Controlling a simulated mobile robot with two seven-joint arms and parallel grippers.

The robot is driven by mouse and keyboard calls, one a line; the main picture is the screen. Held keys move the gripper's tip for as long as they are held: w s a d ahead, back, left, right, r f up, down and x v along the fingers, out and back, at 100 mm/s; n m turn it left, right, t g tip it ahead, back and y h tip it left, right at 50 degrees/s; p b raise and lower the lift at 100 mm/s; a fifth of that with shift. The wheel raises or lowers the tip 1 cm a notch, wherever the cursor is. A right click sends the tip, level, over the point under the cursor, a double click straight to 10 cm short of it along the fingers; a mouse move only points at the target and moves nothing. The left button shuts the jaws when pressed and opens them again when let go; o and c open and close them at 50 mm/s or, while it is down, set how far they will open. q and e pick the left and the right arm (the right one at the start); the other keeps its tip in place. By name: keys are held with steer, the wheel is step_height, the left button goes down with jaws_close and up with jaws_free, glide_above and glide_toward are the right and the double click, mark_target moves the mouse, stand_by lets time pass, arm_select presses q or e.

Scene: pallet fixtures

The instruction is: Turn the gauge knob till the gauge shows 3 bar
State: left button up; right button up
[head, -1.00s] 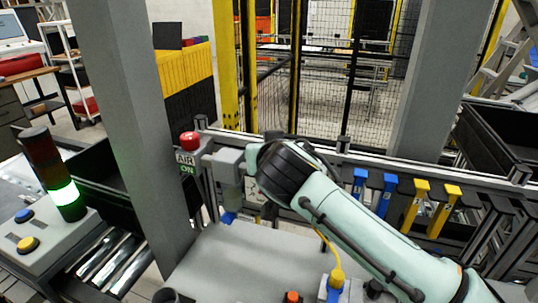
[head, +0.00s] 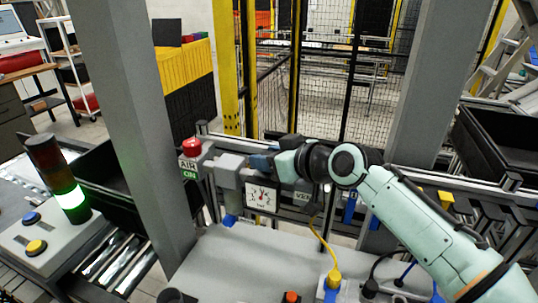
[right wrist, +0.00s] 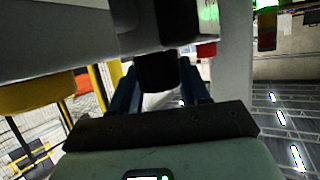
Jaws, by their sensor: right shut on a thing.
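The gauge (head: 262,197) is a square white dial on the grey air unit below the rail in the head view. Its red needle stands roughly upright; the numbers are too small to read. My right gripper (head: 263,159) reaches in from the right, just above the dial. In the right wrist view, its two dark fingers stand on either side of the black knob (right wrist: 157,72), and it is shut on it. In the head view the knob is hidden by the gripper. My left gripper is not in view.
A red button (head: 192,146) above an AIR ON sign stands left of the gauge. A grey post (head: 140,130) rises farther left. A yellow plug (head: 334,278) with a cable is below. Blue and yellow hooks (head: 446,200) hang on the rail at right.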

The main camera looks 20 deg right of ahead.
steer(key=shift+f+n+g+y, duration=0.1)
steer(key=shift+n+g+y, duration=0.2)
steer(key=shift+n, duration=0.1)
steer(key=o, duration=1)
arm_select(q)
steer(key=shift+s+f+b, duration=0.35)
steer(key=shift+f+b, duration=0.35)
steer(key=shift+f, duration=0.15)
arm_select(e)
steer(key=v, duration=1.3)
steer(key=shift+s, duration=0.2)
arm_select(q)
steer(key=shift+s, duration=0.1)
